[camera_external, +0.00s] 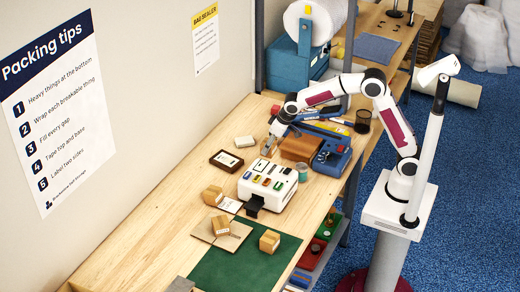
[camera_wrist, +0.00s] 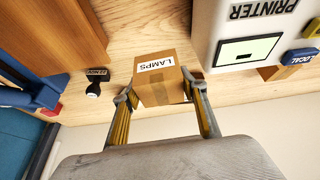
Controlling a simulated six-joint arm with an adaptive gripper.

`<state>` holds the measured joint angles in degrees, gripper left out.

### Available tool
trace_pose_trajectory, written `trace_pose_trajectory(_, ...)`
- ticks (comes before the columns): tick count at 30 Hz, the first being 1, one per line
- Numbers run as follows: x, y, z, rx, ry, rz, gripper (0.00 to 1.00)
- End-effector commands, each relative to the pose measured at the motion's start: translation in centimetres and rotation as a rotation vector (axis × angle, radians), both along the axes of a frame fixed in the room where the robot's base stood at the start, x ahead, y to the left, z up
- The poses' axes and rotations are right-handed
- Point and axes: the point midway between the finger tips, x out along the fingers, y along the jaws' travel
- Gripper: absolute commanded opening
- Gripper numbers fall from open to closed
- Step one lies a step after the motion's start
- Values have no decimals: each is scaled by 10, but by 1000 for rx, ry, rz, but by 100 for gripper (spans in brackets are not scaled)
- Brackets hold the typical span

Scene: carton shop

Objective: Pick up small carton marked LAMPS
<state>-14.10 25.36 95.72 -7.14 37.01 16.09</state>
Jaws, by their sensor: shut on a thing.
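The small brown carton marked LAMPS (camera_wrist: 158,90) is between the two fingers of my gripper (camera_wrist: 161,98) in the wrist view. Its white LAMPS label faces the camera, and a strip of tape runs down its side. My gripper is shut on the carton, with a finger against each side. In the external view my gripper (camera_external: 269,144) is low over the bench, behind the white printer. The carton is mostly hidden there by the fingers. I cannot tell whether it touches the bench.
The white printer (camera_external: 267,185) stands close by. A dark-framed tray (camera_external: 226,161) lies to the left, a brown block (camera_external: 300,149) and blue device (camera_external: 333,157) to the right.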

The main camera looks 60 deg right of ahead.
Motion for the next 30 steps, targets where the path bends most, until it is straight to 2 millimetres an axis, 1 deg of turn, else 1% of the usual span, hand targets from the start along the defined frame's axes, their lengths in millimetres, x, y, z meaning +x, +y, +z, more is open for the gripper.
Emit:
trace_pose_trajectory(1,1,0,6,1,-3,0,21)
trace_pose_trajectory(3,0,0,11,0,-1,0,21)
trace_pose_trajectory(7,0,0,17,1,-1,0,21)
trace_pose_trajectory(24,0,0,17,0,0,-1,21)
trace_pose_trajectory(28,1,-4,18,1,0,-7,21)
trace_pose_trajectory(30,2,-9,21,0,-1,-16,21)
